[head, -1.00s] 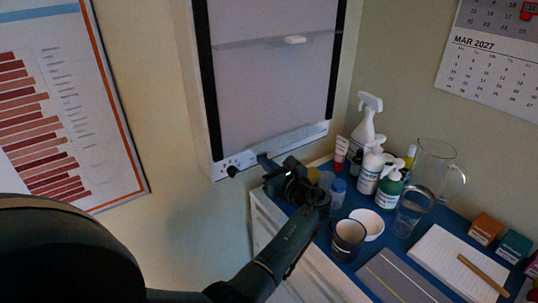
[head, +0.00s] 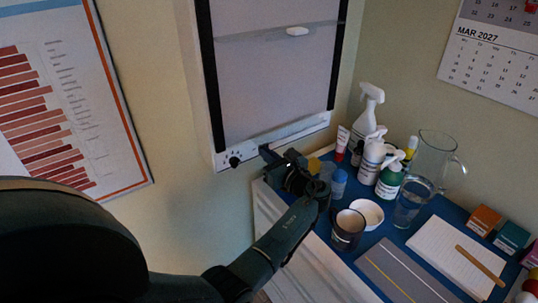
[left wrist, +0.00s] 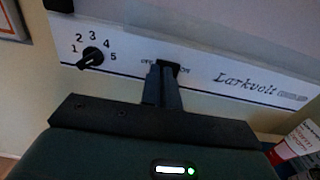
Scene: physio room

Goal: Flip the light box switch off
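The light box (head: 270,70) hangs on the wall in the head view, with a dull grey panel and a white strip along its bottom. In the left wrist view, the dark switch (left wrist: 173,67) sits on that strip between an OFF mark at left and an ON mark at right. My left gripper (left wrist: 162,80) has its fingers together, with tips right at the switch and partly covering it. I cannot tell whether they touch or which way the switch is set. In the head view, my left gripper (head: 268,153) is at the strip's lower edge. My right gripper is not seen.
A dial knob (left wrist: 91,58) numbered 1 to 5 is left of the switch. Below right, a blue-topped cabinet (head: 375,245) carries bottles, a mug (head: 348,228), a bowl (head: 367,211), a glass jug (head: 432,160) and a notepad (head: 455,257).

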